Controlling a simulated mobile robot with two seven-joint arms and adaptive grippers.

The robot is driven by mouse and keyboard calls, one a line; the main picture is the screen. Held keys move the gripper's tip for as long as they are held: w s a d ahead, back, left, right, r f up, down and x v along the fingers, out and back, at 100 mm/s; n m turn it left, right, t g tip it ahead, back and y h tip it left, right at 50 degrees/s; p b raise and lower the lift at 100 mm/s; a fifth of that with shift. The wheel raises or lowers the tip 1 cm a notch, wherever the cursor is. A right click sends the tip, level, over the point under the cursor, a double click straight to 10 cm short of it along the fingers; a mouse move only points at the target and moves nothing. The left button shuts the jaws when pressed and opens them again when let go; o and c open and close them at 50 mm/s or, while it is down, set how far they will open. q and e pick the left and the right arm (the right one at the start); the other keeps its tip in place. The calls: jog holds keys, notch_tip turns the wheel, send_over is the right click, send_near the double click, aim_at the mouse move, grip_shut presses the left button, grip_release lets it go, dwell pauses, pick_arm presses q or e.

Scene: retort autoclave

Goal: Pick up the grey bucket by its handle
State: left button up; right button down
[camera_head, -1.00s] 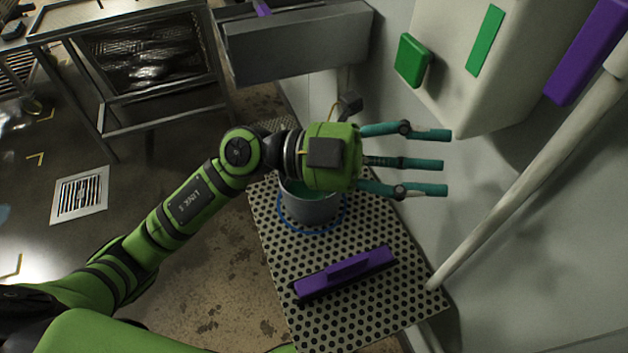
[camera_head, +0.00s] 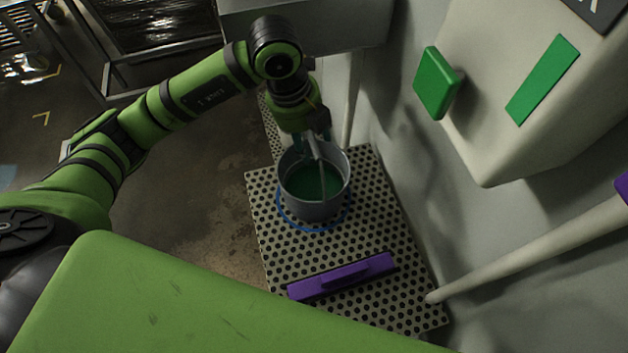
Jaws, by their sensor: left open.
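The grey bucket (camera_head: 316,210) stands upright on a perforated platform, inside a blue ring marked on it. Its inside looks green. A thin grey bar that looks like its handle (camera_head: 321,178) crosses over the opening. My left gripper (camera_head: 308,150) points down at the bucket's far rim, close to the upper end of this bar. It is open; its teal fingers are partly hidden by the wrist, and I cannot tell whether they touch the handle. My right gripper is not in view.
The perforated platform (camera_head: 390,225) also carries a purple squeegee-like tool (camera_head: 343,276) near its front. A pale wall and a white housing with a green block (camera_head: 437,83) rise on the right, with a slanted pipe (camera_head: 530,250). A grey metal box (camera_head: 350,25) is behind.

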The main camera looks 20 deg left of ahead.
pick_arm(q)
jog(key=shift+w+d+f, duration=0.1)
jog(key=shift+f, duration=0.55)
jog(key=shift+w+d+f, duration=0.1)
jog(key=shift+f, duration=0.5)
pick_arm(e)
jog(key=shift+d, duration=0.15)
pick_arm(q)
grip_shut()
jog(key=shift+r, duration=0.1)
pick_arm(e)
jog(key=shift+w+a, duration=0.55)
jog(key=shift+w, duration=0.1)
pick_arm(q)
jog(key=shift+r, duration=0.1)
